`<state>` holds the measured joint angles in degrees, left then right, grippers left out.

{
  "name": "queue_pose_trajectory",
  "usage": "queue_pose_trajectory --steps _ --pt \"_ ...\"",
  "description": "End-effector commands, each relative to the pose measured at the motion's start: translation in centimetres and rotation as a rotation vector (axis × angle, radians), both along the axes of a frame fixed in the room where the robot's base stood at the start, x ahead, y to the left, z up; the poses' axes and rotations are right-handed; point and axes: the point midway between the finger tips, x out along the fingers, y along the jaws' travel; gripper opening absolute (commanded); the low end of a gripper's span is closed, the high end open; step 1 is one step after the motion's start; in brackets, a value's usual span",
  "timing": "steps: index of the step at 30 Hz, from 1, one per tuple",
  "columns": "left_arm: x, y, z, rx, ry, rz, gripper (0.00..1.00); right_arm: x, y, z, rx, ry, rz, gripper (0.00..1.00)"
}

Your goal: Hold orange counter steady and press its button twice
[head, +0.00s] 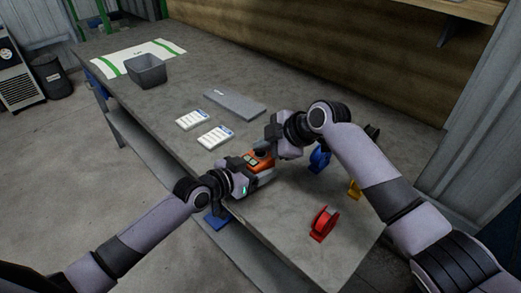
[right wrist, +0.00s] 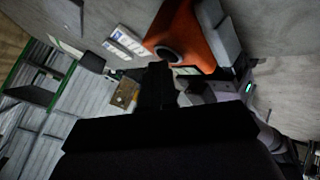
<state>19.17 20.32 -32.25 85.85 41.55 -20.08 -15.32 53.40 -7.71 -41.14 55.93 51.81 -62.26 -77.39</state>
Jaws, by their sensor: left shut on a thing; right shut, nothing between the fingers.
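The orange counter (head: 262,154) sits on the grey table near its front edge, between my two grippers. It also shows in the right wrist view (right wrist: 190,35), with a dark round part (right wrist: 166,54) on it that looks like the button. My left gripper (head: 252,180) is shut on the counter from the near side. My right gripper (head: 268,142) is shut and empty, just above and beyond the counter. Its dark fingertips (right wrist: 158,75) appear close to the round part; I cannot tell whether they touch it.
Two white cards (head: 215,136) and a grey slab (head: 235,103) lie left of the grippers. Blue (head: 319,159), yellow (head: 354,189) and red (head: 323,223) holders stand to the right. A grey bin (head: 147,73) stands at the far left of the table (head: 170,95).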

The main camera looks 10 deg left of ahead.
Motion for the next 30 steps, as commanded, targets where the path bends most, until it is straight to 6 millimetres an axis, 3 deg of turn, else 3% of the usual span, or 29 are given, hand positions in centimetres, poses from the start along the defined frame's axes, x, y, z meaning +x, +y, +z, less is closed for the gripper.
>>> queue_pose_trajectory --steps 12,23,30 --pt "0.0 0.0 0.0 -0.001 -0.001 0.000 0.33 0.0 -0.1 1.6 -0.003 0.001 0.000 0.00" --pt "0.0 0.0 0.1 -0.001 -0.001 0.000 0.33 0.0 -0.1 1.9 -0.001 0.001 -0.001 0.00" --pt "0.0 0.0 0.1 -0.001 -0.001 0.000 0.33 0.1 -0.1 3.6 0.000 -0.003 0.000 0.00"
